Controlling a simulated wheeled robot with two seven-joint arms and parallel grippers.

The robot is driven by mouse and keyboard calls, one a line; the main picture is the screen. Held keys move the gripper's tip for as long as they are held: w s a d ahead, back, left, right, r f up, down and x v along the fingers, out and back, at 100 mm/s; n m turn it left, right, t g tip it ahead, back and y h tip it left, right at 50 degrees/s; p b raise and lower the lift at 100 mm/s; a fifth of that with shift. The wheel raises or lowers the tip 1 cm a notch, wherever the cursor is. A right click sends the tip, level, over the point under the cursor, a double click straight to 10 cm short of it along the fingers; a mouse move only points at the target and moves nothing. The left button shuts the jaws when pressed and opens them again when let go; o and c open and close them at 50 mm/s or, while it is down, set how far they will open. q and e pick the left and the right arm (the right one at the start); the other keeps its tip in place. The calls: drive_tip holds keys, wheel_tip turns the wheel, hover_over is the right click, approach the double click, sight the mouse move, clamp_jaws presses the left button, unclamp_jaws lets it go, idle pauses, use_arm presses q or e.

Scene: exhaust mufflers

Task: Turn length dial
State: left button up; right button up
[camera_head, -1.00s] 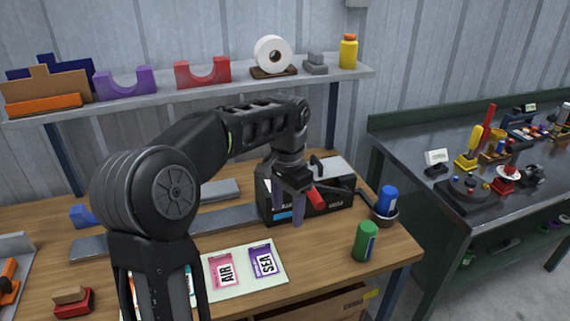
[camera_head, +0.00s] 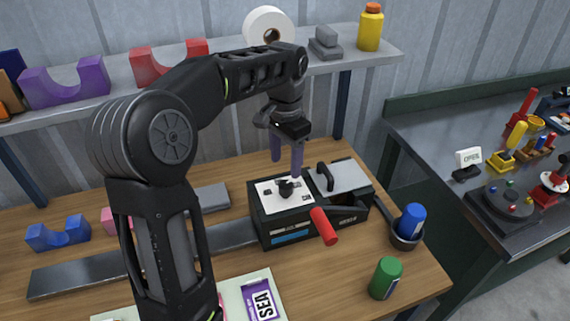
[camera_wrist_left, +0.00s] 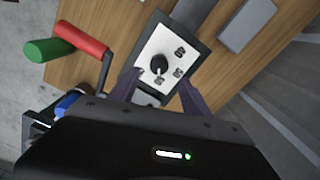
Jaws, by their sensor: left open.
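A black machine box (camera_head: 268,226) stands on the wooden table, with a white dial plate (camera_head: 266,205) on its top left. A black dial knob (camera_head: 286,188) sits on the plate, and it also shows in the wrist view (camera_wrist_left: 159,64) with small dark marks beside it. A red crank handle (camera_head: 323,227) sticks out at the box's front. My left gripper (camera_head: 286,167) is open above the dial, its purple fingers pointing down. In the wrist view its fingertips (camera_wrist_left: 158,84) are apart, either side of the plate, with the knob uncovered. My right gripper is not seen.
A green can (camera_head: 386,278) and a blue can (camera_head: 411,221) in a dark bowl stand right of the box. A grey metal bar (camera_head: 90,272) lies left of it. A shelf (camera_head: 120,95) holding cradles and a white roll runs behind my arm.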

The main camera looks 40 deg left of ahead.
sight(286, 184)
use_arm(q)
drive_tip(key=shift+s+d+r, duration=0.15)
drive_tip(key=shift+f+p, duration=0.6)
drive_tip(key=shift+f, duration=3.35)
clamp_jaws()
